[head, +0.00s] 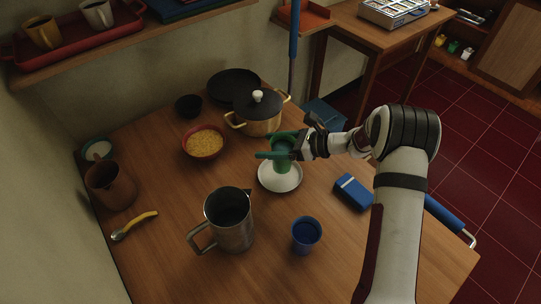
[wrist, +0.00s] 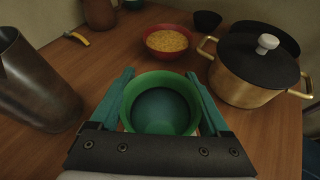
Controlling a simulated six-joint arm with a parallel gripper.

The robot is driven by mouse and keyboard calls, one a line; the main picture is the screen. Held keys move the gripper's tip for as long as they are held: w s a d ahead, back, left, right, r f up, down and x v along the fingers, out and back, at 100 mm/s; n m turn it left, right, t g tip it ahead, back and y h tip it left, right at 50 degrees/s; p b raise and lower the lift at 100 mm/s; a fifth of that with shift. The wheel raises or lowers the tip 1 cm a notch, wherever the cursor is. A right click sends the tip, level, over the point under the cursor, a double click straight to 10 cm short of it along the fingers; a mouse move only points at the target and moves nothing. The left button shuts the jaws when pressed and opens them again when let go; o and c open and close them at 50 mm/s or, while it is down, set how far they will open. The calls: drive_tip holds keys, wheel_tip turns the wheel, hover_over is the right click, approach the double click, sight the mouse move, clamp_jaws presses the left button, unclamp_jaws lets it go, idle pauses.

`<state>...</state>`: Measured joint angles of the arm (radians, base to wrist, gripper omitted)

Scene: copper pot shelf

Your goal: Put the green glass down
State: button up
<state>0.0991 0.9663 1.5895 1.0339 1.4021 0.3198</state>
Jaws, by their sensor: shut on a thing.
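The green glass (head: 283,158) is held between the green fingers of my gripper (head: 277,147), over the white plate (head: 280,183) on the wooden table. In the wrist view the glass (wrist: 160,103) is upright with its open rim facing the camera, and the fingers of my gripper (wrist: 161,105) close on it from both sides. It looks empty inside. I cannot tell whether its base touches the plate.
A metal pitcher (head: 229,220), a blue cup (head: 306,235) and a blue box (head: 352,192) stand nearer the front. A red bowl of yellow food (head: 204,143) and a lidded pot (head: 258,114) are behind. Bare table lies between pitcher and plate.

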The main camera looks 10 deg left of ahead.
drive_tip(key=f, duration=0.4)
drive_tip(key=shift+a+f, duration=0.15)
drive_tip(key=shift+a, duration=0.1)
drive_tip(key=shift+f, duration=0.1)
drive_tip(key=o, duration=1.5)
drive_tip(key=shift+o, duration=0.2)
drive_tip(key=shift+d+r, duration=0.15)
drive_tip(key=shift+r, duration=0.05)
drive_tip(key=v, duration=1.2)
drive_tip(key=s+a+r+n+g+h, duration=0.25)
drive_tip(key=s+r+n, duration=0.3)
drive_tip(key=s, duration=0.35)
drive_tip(key=s+a+r+n+g+h, duration=0.1)
drive_tip(key=s+r+n+g+h, duration=0.2)
drive_tip(key=s+r, duration=0.4)
drive_tip(key=s+d+n+t+h, duration=0.1)
drive_tip(key=s+d+n+h, duration=0.1)
drive_tip(key=s, duration=0.6)
drive_tip(key=s+d+f+n+t+h, duration=0.1)
drive_tip(key=s+d+n+h, duration=0.2)
drive_tip(key=s, duration=0.6)
drive_tip(key=shift+s+d+f+n+h, duration=0.25)
drive_tip(key=shift+n+h, duration=0.2)
drive_tip(key=shift+n, duration=0.7)
